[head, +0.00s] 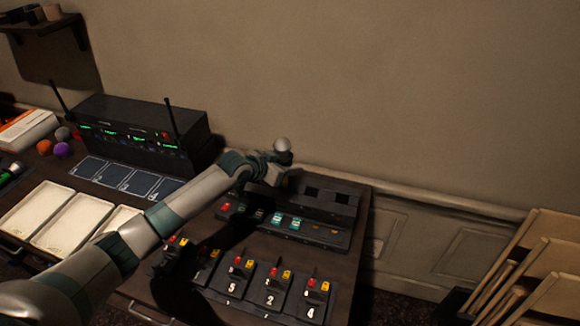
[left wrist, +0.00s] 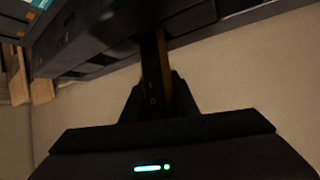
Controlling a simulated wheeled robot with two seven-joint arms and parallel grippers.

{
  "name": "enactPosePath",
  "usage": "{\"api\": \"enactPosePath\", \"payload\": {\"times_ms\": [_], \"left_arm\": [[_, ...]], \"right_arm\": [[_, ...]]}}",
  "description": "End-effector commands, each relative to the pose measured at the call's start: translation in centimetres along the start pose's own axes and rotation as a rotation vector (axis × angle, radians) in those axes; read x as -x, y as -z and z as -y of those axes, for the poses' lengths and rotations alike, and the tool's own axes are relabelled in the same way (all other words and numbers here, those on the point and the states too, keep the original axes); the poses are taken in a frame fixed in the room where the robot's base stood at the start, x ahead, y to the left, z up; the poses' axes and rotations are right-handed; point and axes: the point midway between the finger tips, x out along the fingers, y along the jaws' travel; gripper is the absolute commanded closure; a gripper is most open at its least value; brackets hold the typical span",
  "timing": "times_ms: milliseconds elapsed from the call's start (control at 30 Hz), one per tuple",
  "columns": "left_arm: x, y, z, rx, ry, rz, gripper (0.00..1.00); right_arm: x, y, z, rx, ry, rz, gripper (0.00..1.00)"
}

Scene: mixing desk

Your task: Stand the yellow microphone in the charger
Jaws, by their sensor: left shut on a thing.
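My left gripper (head: 274,164) is shut on a microphone (head: 283,145), whose round grey head sticks up above the fingers in the head view. In the left wrist view the fingers (left wrist: 157,95) close around a dark yellow-brown strip (left wrist: 161,55), which looks like its body. The charger (head: 350,211) is a dark box with square slots at the back of the desk. My gripper is over its left back part; the arm hides some of it. I cannot tell whether the microphone's lower end is in a slot. The charger's dark edge (left wrist: 112,30) crosses the wrist view. My right gripper is not in view.
Numbered black packs (head: 270,292) with red and yellow parts lie in front. A black receiver (head: 140,128) with two antennas stands left, behind pale trays (head: 75,220). The wall (head: 430,120) is close behind the charger. Folded wooden chairs (head: 540,265) lean at right.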

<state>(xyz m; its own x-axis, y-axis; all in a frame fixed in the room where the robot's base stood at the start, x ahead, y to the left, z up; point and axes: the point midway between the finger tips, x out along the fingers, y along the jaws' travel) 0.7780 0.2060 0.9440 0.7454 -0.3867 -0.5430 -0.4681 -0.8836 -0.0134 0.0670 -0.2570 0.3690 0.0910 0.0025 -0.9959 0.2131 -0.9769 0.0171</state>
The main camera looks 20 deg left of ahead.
Motion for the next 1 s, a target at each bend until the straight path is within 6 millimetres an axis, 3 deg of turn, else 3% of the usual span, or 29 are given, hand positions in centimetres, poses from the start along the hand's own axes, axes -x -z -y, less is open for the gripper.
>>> {"api": "enactPosePath", "payload": {"times_ms": [467, 500, 567, 767, 900, 1000], "left_arm": [[0.03, 0.14, 0.01, 0.0, 0.0, -0.003, 1.0], [0.03, 0.14, 0.01, 0.0, 0.0, -0.003, 0.66], [0.03, 0.14, 0.01, 0.0, 0.0, -0.003, 0.52], [0.02, 0.1, 0.02, 0.0, 0.0, -0.002, 0.51], [-0.01, -0.05, 0.0, 0.0, 0.0, 0.001, 0.28], [0.0, -0.03, 0.01, 0.0, 0.0, 0.0, 0.28]], "right_arm": [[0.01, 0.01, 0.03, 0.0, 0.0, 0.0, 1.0], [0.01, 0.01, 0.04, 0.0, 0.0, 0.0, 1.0], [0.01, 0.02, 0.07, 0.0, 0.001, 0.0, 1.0], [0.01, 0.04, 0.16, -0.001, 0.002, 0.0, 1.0], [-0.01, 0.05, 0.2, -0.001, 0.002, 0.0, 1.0], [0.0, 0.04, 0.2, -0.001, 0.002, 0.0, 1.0]]}}
